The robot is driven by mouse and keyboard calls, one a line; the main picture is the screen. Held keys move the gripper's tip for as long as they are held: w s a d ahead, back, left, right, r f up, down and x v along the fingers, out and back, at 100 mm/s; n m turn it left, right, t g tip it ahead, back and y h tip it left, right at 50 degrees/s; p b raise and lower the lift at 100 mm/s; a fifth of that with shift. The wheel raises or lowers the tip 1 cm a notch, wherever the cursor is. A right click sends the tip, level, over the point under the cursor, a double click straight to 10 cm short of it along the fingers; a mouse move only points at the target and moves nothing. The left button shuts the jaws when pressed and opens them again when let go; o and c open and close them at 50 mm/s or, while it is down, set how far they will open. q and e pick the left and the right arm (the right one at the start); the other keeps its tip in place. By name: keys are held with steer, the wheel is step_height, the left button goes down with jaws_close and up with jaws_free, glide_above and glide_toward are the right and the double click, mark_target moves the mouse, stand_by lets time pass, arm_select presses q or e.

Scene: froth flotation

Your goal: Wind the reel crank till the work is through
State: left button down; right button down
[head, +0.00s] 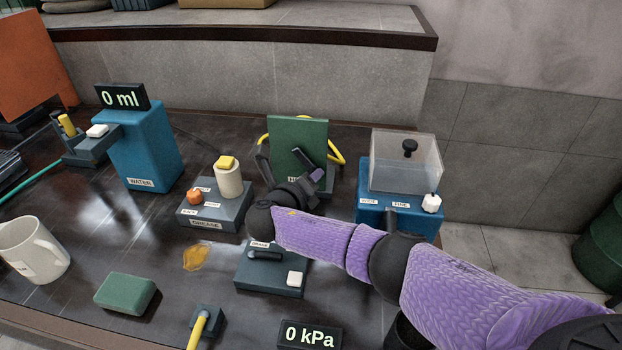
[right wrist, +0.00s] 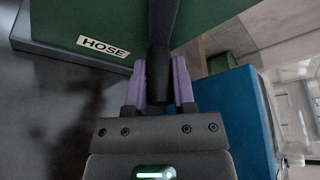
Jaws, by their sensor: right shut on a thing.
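The green hose reel (head: 298,135) stands at the back middle of the dark table, with a yellow hose (head: 336,152) showing at its sides. My right gripper (head: 318,174) is at the front of the reel. In the right wrist view its purple fingers (right wrist: 159,82) are shut on the dark crank handle (right wrist: 162,35), one on each side. Part of the reel's label is hidden behind my gripper in the head view. My left gripper is out of view.
A blue box (head: 398,213) with a clear cover (head: 404,163) stands close right of the reel. A grease box (head: 214,210) and the blue water tank (head: 138,145) stand left. A brake box (head: 270,272) lies below my right arm. Displays read 0 ml (head: 121,97) and 0 kPa (head: 309,336).

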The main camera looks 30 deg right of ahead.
steer(key=shift+w+a+f+m+y+p, duration=0.1)
steer(key=shift+w+a+m+y+p, duration=0.15)
steer(key=shift+m+p, duration=0.3)
steer(key=shift+w+a+f+m+y+p, duration=0.15)
steer(key=shift+a+m+y+p, duration=0.1)
steer(key=shift+m+y+p, duration=0.15)
steer(key=shift+w+a+f+m+t+y+p, duration=0.25)
steer(key=shift+a+m+y+p, duration=0.2)
steer(key=shift+m, duration=0.35)
steer(key=shift+w+a+f+m+t+y+p, duration=0.1)
steer(key=shift+w+a+m+t+y+p, duration=0.25)
steer(key=shift+m, duration=0.4)
steer(key=shift+c, duration=2.2)
jaws_free()
steer(key=shift+s+r, duration=0.1)
